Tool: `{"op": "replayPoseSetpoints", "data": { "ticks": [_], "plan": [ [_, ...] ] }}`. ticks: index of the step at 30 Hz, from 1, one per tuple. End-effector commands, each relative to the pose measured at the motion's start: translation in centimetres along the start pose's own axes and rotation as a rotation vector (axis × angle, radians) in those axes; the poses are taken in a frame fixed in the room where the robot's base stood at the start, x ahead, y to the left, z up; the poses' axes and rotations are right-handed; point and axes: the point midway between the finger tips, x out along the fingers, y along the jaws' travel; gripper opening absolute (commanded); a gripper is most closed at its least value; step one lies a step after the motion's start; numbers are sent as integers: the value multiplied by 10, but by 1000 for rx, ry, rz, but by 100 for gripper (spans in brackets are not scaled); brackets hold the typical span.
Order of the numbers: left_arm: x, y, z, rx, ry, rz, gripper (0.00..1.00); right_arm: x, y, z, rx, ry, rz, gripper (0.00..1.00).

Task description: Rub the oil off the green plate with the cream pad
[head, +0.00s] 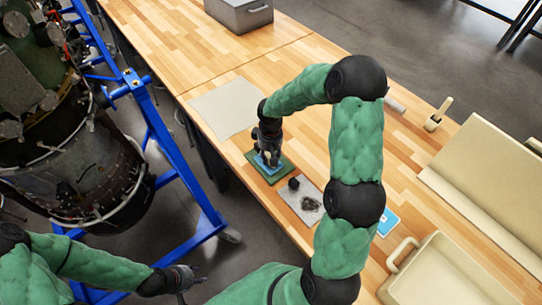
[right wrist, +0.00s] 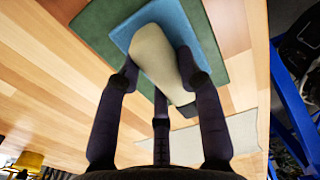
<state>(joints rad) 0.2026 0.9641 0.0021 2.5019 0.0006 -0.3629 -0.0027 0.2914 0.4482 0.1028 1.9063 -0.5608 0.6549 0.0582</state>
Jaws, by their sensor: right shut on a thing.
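The green plate (head: 283,171) lies flat on the wooden bench, with a blue square (head: 260,163) on top of it. In the right wrist view the green plate (right wrist: 92,38) and the blue square (right wrist: 125,30) lie under the cream pad (right wrist: 158,58). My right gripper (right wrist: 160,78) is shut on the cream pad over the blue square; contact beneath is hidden. It also shows from above in the head view (head: 268,160). I cannot make out oil on the green. My left gripper (head: 195,282) hangs off the bench at lower left, its fingers too small to judge.
A pale sheet (head: 222,106) lies beyond the plate. A grey tray (head: 292,198) with dark items lies nearer. A cream bin (head: 450,275), cream panel (head: 490,165) and grey box (head: 240,12) are on the bench. A blue turbine stand (head: 165,122) stands left.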

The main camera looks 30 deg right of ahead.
Motion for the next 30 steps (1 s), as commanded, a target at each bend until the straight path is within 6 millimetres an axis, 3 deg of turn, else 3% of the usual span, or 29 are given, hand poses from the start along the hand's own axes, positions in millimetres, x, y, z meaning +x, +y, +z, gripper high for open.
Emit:
{"op": "replayPoseSetpoints", "data": {
  "ticks": [21, 30],
  "plan": [
    [-41, 14, 2, 0, -2, 0, 40, -69, -6, -10, 1, 1, -1, 6],
    [-46, 16, 3, 0, -2, 0, 40, -79, -7, -12, 0, 0, 0, 6]
  ]
}}
